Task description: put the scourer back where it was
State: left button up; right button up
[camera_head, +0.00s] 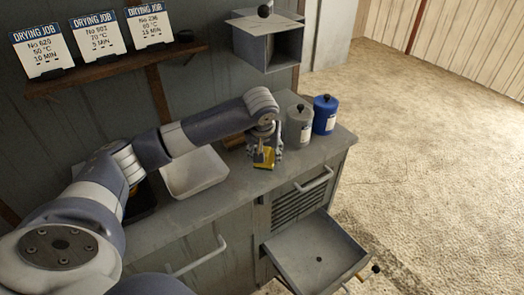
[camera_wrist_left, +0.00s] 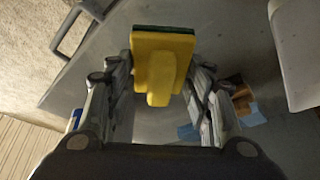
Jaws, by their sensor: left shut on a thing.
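The scourer (camera_head: 264,158) is a yellow block, held above the counter between the white basin and the canisters. In the left wrist view the scourer (camera_wrist_left: 160,58) shows a yellow body with a green pad along its far edge. My left gripper (camera_head: 265,148) is shut on it, and in the left wrist view its fingers (camera_wrist_left: 161,82) stand on both sides of the yellow part. Whether the scourer touches the counter, I cannot tell. My right gripper is not in view.
A white basin (camera_head: 194,173) is left of the scourer. A grey canister (camera_head: 299,126) and a blue canister (camera_head: 325,115) stand right of it. Below, a drawer (camera_head: 300,246) is open. An open-fronted box (camera_head: 268,45) and a shelf of cards (camera_head: 110,72) are on the wall.

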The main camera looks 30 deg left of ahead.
pick_arm(q)
jog(key=w+a, duration=0.2)
jog(key=shift+w+a+f, duration=0.1)
jog(key=shift+a+f, duration=0.05)
jog(key=shift+a, duration=0.15)
notch_tip(320, 180, down, 3)
jog(key=shift+r+p, duration=0.15)
jog(key=shift+p, duration=0.55)
jog(key=shift+f, duration=0.45)
jog(key=o, duration=0.9)
jog(key=shift+f, duration=0.15)
jog(key=shift+o, duration=0.2)
jog(key=shift+r, duration=0.35)
jog(key=b+v, duration=0.1)
jog(key=v, duration=1)
jog(key=shift+r, duration=0.35)
